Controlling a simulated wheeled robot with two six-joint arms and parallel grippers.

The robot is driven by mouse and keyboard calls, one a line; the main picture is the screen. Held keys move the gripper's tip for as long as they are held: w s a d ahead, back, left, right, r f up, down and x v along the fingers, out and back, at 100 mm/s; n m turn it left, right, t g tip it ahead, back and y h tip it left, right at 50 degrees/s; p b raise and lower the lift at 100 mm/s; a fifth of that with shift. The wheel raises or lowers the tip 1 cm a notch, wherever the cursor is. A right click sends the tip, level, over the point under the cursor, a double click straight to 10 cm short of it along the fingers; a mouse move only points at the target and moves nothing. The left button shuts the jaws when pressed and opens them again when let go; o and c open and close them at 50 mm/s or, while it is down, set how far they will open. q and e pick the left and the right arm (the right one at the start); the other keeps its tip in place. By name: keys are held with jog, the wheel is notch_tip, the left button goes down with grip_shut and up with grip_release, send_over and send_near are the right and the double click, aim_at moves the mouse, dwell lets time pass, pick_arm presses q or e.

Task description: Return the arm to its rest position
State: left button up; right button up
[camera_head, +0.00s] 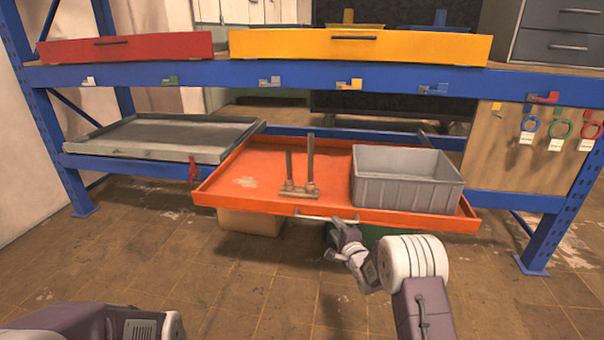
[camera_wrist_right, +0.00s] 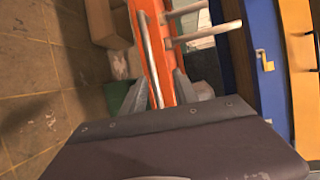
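My right gripper (camera_head: 343,230) is at the front of the pulled-out orange drawer (camera_head: 240,168), close to its pale handle (camera_head: 315,217). In the right wrist view the two fingers (camera_wrist_right: 162,92) are spread apart. The handle (camera_wrist_right: 150,58) runs between them, with gaps on both sides, so the gripper looks open around it. Part of my left arm (camera_head: 100,322) shows at the bottom left; its gripper is out of view.
A grey bin (camera_head: 405,190) and a brown stand with two upright posts (camera_head: 298,191) are on the orange drawer. A grey tray (camera_head: 160,138) is at left. Red (camera_head: 125,48) and yellow (camera_head: 360,45) drawers are above the blue beam (camera_head: 220,75). The front floor is clear.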

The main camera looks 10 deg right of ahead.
jog(key=s+a+r+n, duration=0.1)
jog(key=s+r, duration=0.1)
jog(key=r, duration=0.5)
jog(key=s+a+r, duration=0.2)
jog(key=s+r, duration=0.1)
jog(key=r, duration=0.4)
jog(key=s+d+f+n+g+h, duration=0.1)
jog(key=s+f+n+g, duration=0.45)
jog(key=s, duration=0.55)
jog(key=s+f+n+g+p, duration=0.1)
jog(key=s+f+n+g, duration=0.3)
jog(key=s+f, duration=0.55)
jog(key=s+d+f+n+g+h, duration=0.1)
jog(key=s+f+n+g, duration=0.3)
jog(key=s, duration=1)
notch_tip(320, 180, up, 39)
jog(key=n+g+p, duration=0.1)
jog(key=n+p, duration=0.1)
jog(key=p, duration=3.6)
jog(key=shift+s+a+f+n, duration=0.15)
jog(key=shift+s+a+n, duration=0.1)
jog(key=shift+n, duration=0.1)
